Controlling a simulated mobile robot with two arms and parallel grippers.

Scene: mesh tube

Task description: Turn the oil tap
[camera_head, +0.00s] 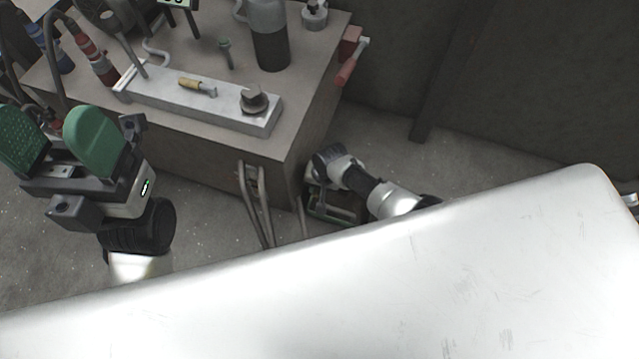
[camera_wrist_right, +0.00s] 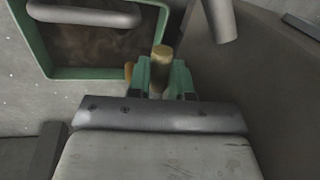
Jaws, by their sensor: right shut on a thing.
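In the right wrist view, a short brass-coloured cylinder (camera_wrist_right: 161,56), which looks like the oil tap, stands between the green fingertips of my right gripper (camera_wrist_right: 160,75). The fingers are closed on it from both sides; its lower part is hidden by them. In the head view, my right gripper (camera_head: 325,185) is low beside the right side of the workbench, its fingertips and the tap hidden. My left gripper (camera_head: 52,142) is at the left, in front of the workbench, with its green pads apart and nothing visible between them.
A green-rimmed opening or tray (camera_wrist_right: 110,73) with a brown inside lies beside the tap, a grey bar (camera_wrist_right: 85,14) above it. The workbench (camera_head: 190,138) carries a metal block (camera_head: 155,100), a jug (camera_head: 268,40) and hand tools. Bent metal bars (camera_head: 256,205) stand at its front.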

